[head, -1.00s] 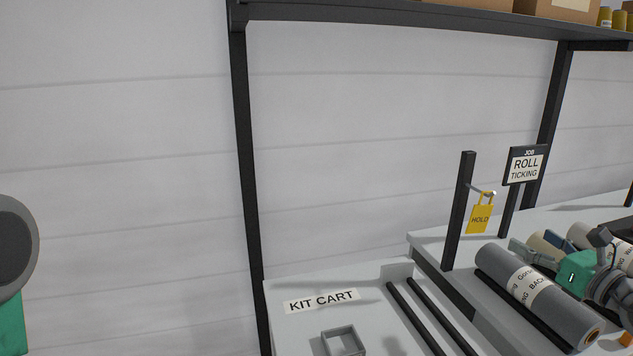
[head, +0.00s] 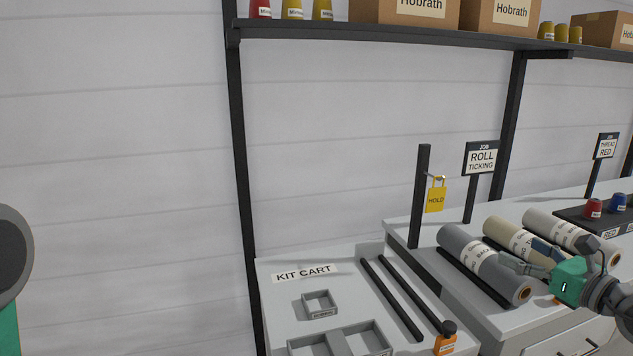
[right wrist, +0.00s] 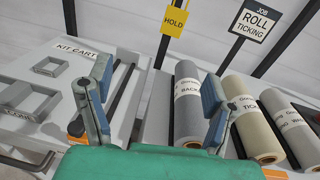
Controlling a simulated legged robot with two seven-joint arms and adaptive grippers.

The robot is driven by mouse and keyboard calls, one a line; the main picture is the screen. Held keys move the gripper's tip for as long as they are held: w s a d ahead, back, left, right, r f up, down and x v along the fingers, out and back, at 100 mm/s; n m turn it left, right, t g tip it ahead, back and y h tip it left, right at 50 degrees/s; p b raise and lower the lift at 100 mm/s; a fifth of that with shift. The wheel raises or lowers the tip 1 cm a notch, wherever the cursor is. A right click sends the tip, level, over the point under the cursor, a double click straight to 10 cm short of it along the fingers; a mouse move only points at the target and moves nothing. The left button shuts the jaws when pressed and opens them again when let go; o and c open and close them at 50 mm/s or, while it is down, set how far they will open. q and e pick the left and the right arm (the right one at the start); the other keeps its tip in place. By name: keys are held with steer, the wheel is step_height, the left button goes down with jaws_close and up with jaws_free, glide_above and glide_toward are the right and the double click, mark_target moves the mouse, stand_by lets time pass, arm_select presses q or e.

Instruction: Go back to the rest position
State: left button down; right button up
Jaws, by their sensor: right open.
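My right gripper (head: 522,253) is open, with nothing between its fingers, and appears in front of the fabric rolls at the right of the head view. In the right wrist view its two fingers (right wrist: 157,88) stand wide apart. Behind them lie a grey roll (right wrist: 187,92), a cream roll (right wrist: 250,125) and another grey roll (right wrist: 292,130). The same grey roll (head: 482,266) shows in the head view. A green and grey part of my left arm shows at the left edge; the left gripper itself is out of view.
The kit cart (head: 280,300) holds grey trays (head: 319,303), two dark rods (head: 391,299) and an orange item (head: 445,342). A dark post bears a yellow HOLD tag (head: 436,198). A ROLL TICKING sign (head: 481,159) stands behind. An overhead shelf (head: 400,36) carries boxes and spools.

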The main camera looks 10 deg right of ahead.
steer(key=s+a+f+n+g+y+b, duration=0.1)
steer(key=s+a+f+n+g+y, duration=0.1)
steer(key=s+a+f+n+g, duration=0.35)
steer(key=s+a+f+n+g+y+b, duration=0.15)
steer(key=a+f+n+g, duration=0.25)
steer(key=a+f, duration=0.4)
steer(key=s+a+f+n+g+h+b, duration=0.15)
steer(key=s+f+n+g+h, duration=0.25)
steer(key=s+f+n, duration=0.6)
steer(key=s+d+f+n+g+h+b, duration=0.1)
steer(key=s+f+n+g+h+b, duration=0.3)
steer(key=s+f+n, duration=0.7)
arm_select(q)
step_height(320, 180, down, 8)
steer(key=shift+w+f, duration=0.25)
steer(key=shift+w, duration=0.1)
arm_select(e)
steer(key=a+f+n+y, duration=0.1)
steer(key=a+f+n, duration=0.2)
steer(key=a+f, duration=0.2)
steer(key=a, duration=0.3)
steer(key=shift+s+a+f+n+t+y, duration=0.15)
steer(key=shift+a+f+n+t+y, duration=0.05)
steer(key=shift+f+n+t+y, duration=0.2)
